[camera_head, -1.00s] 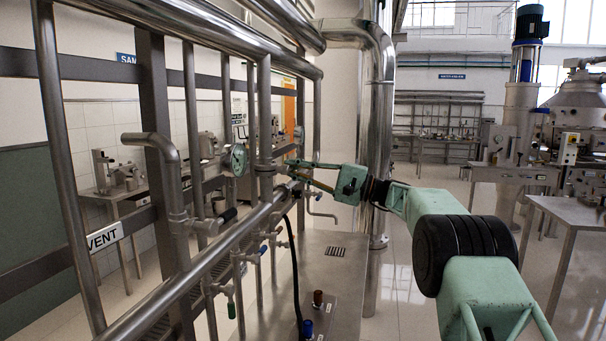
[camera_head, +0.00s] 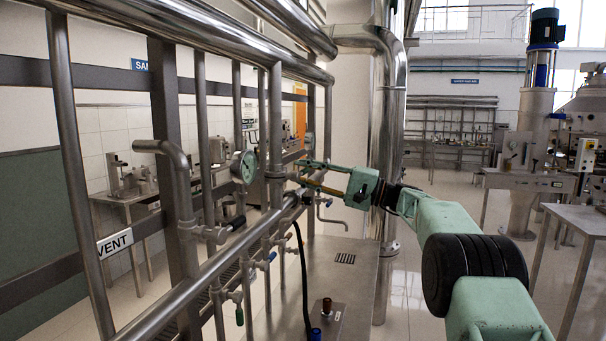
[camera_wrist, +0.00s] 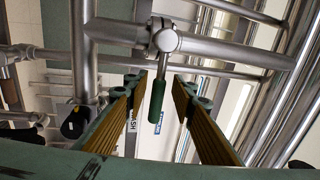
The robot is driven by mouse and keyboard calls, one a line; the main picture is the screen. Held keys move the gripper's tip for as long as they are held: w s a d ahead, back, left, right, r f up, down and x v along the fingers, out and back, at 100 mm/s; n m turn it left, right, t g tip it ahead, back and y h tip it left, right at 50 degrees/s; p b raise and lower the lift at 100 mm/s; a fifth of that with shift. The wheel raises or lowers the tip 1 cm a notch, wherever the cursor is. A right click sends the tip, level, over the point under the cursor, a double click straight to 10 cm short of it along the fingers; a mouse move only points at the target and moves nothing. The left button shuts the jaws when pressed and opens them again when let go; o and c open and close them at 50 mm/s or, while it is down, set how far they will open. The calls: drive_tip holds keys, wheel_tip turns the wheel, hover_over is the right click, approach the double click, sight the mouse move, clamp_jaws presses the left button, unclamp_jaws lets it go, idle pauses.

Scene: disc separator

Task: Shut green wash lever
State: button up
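In the wrist view a green-handled lever (camera_wrist: 157,100) hangs down from a round valve joint (camera_wrist: 166,40) on a steel pipe. My gripper (camera_wrist: 160,84) is open, with one finger on each side of the lever and visible gaps to both. A sign (camera_wrist: 131,126) with the letters "SH" readable shows behind the left finger. In the head view my gripper (camera_head: 304,174) is at the pipe rack, its fingers spread. The lever between the fingers cannot be made out there.
A pressure gauge (camera_head: 244,167) and vertical pipes stand left of my gripper. Another green handle (camera_head: 239,315) and a blue handle (camera_head: 272,256) hang lower on the rack. A "VENT" sign (camera_head: 115,243) is at left. A thick pipe (camera_head: 391,130) rises behind my gripper.

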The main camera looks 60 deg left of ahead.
drive_tip(key=shift+f, duration=0.1)
drive_tip(key=v, duration=1.2)
idle(0.8)
drive_tip(key=shift+w+d, duration=0.1)
